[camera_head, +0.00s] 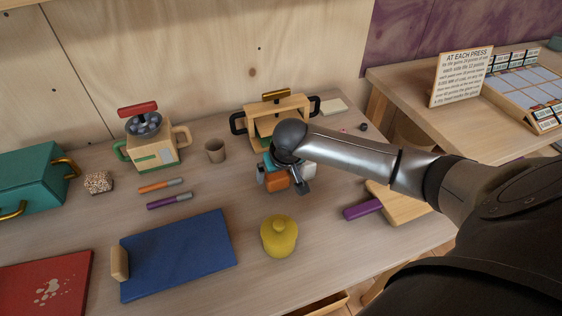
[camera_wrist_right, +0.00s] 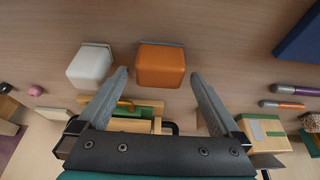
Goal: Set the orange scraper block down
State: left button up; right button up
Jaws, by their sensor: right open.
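The orange scraper block (camera_head: 277,183) is on the wooden table below my right gripper, in front of the toaster-like box. In the right wrist view the orange block (camera_wrist_right: 161,62) shows a thin grey edge on its far side. My right gripper (camera_head: 283,182) is open above it. In the wrist view its two fingers (camera_wrist_right: 159,74) stand apart, with the block's picture between their tips and gaps on both sides. The arm and gripper partly hide the block in the head view. My left gripper is in neither view.
A white block (camera_wrist_right: 90,66) sits beside the orange one. The wooden box with black handles (camera_head: 292,106) stands just behind.

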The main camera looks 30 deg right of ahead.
jog(key=d+p+v, duration=0.1)
jog(key=p+v, duration=0.2)
jog(key=v, duration=0.7)
jog(key=shift+a, duration=0.5)
jog(key=shift+s+a, duration=0.1)
jog(key=shift+s, duration=0.05)
